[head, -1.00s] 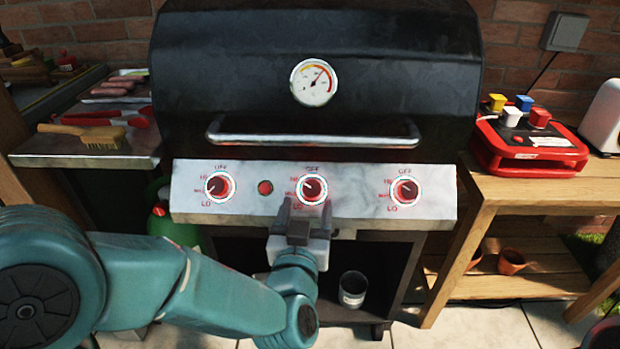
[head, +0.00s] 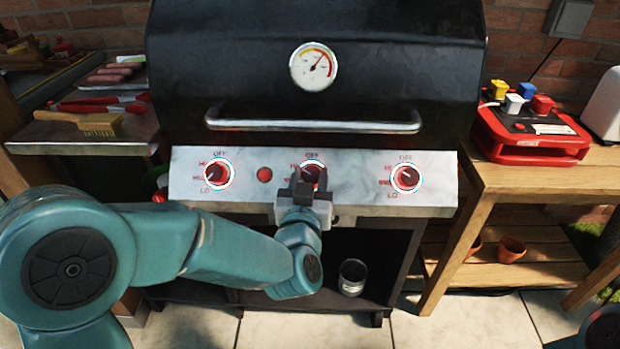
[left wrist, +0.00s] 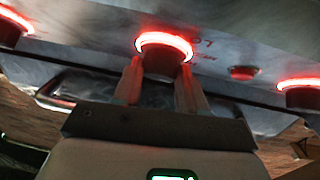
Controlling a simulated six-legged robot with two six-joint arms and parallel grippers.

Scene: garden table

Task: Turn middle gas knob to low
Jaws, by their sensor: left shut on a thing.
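In the left wrist view the middle knob (left wrist: 163,62) sits between the two fingers (left wrist: 158,82). The gripper covers the lower part of the knob and its LO mark in the head view, so its pointer is hard to read. My right gripper is not in view.
The left knob (head: 213,174) and right knob (head: 405,178) flank it, with a red button (head: 264,175) between the left and middle ones. The lid handle (head: 312,125) runs above. A glass jar (head: 352,277) stands below on the shelf.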

